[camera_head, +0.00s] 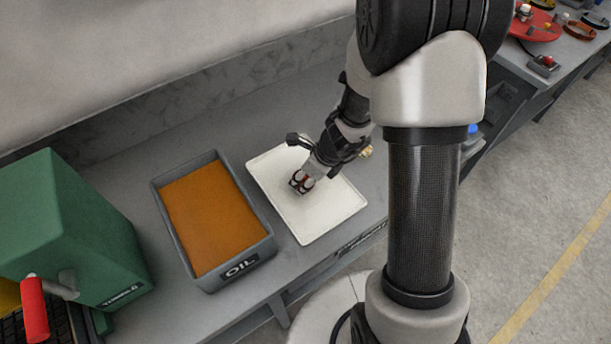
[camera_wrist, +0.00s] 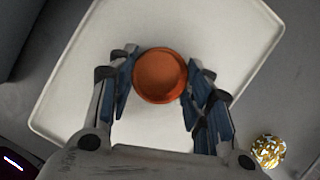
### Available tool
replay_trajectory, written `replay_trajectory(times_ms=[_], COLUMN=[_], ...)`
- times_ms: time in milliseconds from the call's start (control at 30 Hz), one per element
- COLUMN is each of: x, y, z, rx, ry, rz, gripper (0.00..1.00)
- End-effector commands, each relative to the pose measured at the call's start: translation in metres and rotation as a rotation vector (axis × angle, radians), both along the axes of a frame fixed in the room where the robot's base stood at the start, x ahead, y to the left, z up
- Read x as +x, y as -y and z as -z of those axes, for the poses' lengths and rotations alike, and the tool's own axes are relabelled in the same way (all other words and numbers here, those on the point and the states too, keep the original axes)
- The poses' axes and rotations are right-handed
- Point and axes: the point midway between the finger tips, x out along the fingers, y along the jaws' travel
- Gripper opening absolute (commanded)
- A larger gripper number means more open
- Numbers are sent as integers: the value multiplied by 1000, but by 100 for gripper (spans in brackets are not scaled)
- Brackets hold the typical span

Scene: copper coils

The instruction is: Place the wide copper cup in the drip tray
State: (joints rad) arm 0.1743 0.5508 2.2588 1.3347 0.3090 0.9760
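The round copper cup (camera_wrist: 160,76) shows in the wrist view between the two fingers of my gripper (camera_wrist: 160,80), over the white drip tray (camera_wrist: 85,50). The fingers stand close on both sides of the cup; I cannot tell whether they press on it. In the head view my gripper (camera_head: 301,183) points down, low over the middle of the drip tray (camera_head: 325,222). The cup is not clearly seen there. Whether its base touches the tray is hidden.
A grey bin of orange-brown oil (camera_head: 212,215) stands left of the tray on the grey bench (camera_head: 165,295). A green machine (camera_head: 70,225) with a red handle (camera_head: 33,310) is at far left. A gold speckled ball (camera_wrist: 268,151) lies beside the tray.

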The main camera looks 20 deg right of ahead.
Motion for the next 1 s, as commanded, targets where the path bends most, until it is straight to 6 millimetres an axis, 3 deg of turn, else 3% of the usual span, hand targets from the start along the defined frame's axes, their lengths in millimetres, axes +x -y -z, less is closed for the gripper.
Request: replay_trajectory(times_ms=[300, 667, 767, 1000], x=[0, 0, -2, -16], y=[0, 0, 2, 15], z=[0, -2, -13, -63], rx=[0, 0, -1, 0], ry=[0, 0, 1, 2], rz=[0, 0, 0, 2], gripper=[66, 66, 66, 66])
